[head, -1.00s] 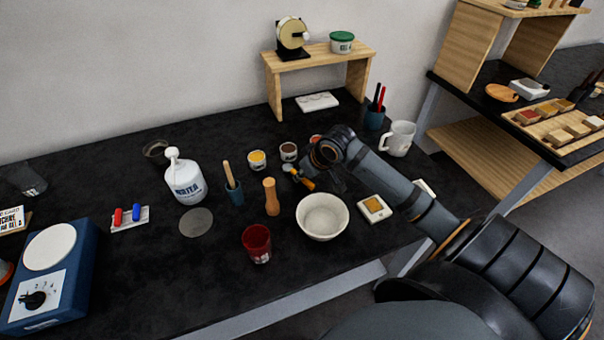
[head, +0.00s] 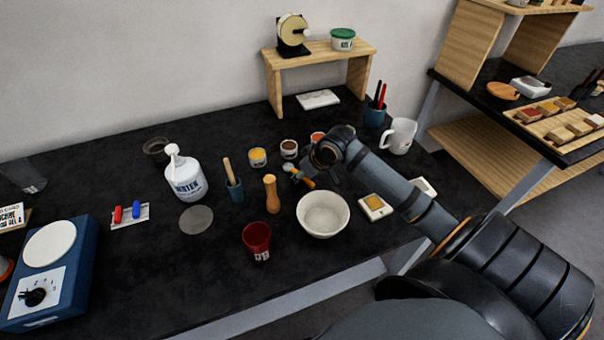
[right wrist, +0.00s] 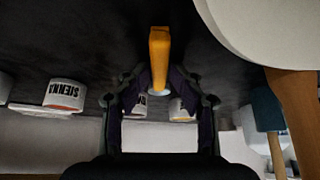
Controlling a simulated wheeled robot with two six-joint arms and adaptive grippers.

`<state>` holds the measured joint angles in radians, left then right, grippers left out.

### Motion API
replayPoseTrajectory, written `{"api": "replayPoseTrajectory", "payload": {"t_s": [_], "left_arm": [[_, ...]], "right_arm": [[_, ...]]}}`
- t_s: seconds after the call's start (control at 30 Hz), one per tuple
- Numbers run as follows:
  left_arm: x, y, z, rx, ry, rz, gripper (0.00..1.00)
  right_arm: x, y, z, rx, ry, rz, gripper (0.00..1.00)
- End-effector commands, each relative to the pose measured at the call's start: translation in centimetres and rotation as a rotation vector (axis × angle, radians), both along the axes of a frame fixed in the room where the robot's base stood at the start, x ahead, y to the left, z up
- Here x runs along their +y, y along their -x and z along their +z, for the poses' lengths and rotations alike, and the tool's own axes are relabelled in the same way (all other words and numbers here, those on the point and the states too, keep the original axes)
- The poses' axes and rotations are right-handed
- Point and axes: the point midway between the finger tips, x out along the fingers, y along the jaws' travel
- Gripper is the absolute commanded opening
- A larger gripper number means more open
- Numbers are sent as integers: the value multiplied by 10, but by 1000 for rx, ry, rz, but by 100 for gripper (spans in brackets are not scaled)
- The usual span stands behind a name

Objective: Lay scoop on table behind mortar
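The scoop (head: 307,182) has an orange handle, and a small grey end shows beyond it in the head view. My right gripper (head: 312,179) is shut on the scoop's handle (right wrist: 160,50), a finger on each side in the right wrist view (right wrist: 160,80). It is low over the table, behind the mortar and slightly left of it. I cannot tell whether the scoop touches the table. The mortar (head: 323,216) is a white bowl; its side also shows in the right wrist view (right wrist: 270,28). My left gripper is not in view.
A wooden pestle (head: 271,195) stands left of the mortar, with a red cup (head: 257,240) in front. Small pigment jars (head: 257,158) stand behind the scoop. A square dish (head: 374,207) lies right of the mortar.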

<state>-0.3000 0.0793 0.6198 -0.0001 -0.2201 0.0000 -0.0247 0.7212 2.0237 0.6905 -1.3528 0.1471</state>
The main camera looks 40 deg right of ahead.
Motion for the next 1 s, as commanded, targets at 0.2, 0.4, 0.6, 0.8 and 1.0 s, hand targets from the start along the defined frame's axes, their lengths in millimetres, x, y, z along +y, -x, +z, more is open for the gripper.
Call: {"api": "replayPoseTrajectory", "payload": {"t_s": [0.2, 0.4, 0.6, 0.8, 1.0], "left_arm": [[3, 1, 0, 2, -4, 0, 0], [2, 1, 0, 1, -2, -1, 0], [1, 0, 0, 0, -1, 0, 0], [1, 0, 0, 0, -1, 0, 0], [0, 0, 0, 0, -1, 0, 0]], "right_arm": [[-1, 1, 2, 7, 3, -1, 41], [-1, 0, 43, 0, 6, 1, 41], [0, -1, 84, -2, 4, 1, 41], [1, 0, 100, 1, 2, 0, 41], [1, 0, 100, 1, 1, 1, 41]]}}
